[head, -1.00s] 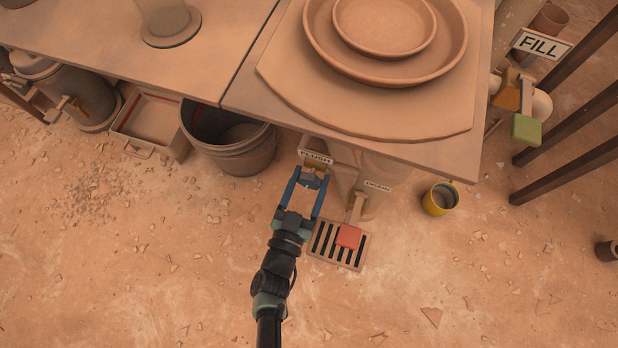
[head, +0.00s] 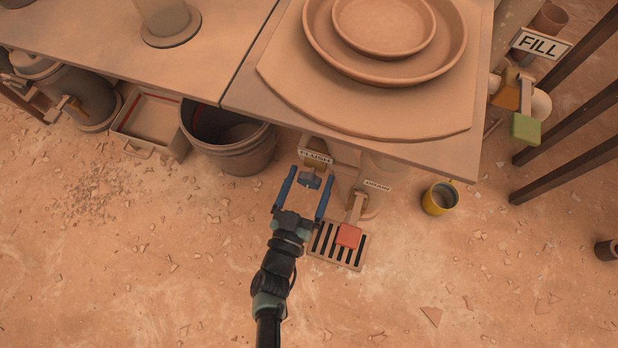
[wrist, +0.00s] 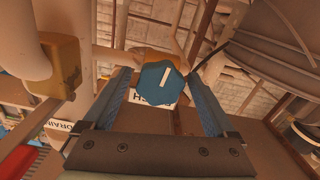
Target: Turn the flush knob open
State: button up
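The flush knob (head: 309,181) is a blue many-sided knob below the FLUSH label (head: 316,157), under the table edge. In the wrist view the knob (wrist: 163,82) faces me, with a white pointer line slanting slightly up to the right. My gripper (head: 310,175) is open, one finger on each side of the knob. In the wrist view a gap shows between the knob and both fingers (wrist: 160,75). The knob partly hides its label in that view.
The drain lever with a red handle (head: 348,236) hangs over a floor grate (head: 324,240), close right of my gripper. A grey bucket (head: 235,150) stands to the left and a yellow mug (head: 439,199) to the right. The tabletop (head: 240,75) overhangs the knob. The green-handled fill valve (head: 525,129) is far right.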

dwell(0.3)
jog(key=p+v, duration=0.3)
jog(key=v, duration=1)
jog(key=shift+p, duration=0.4)
jog(key=shift+w, duration=0.1)
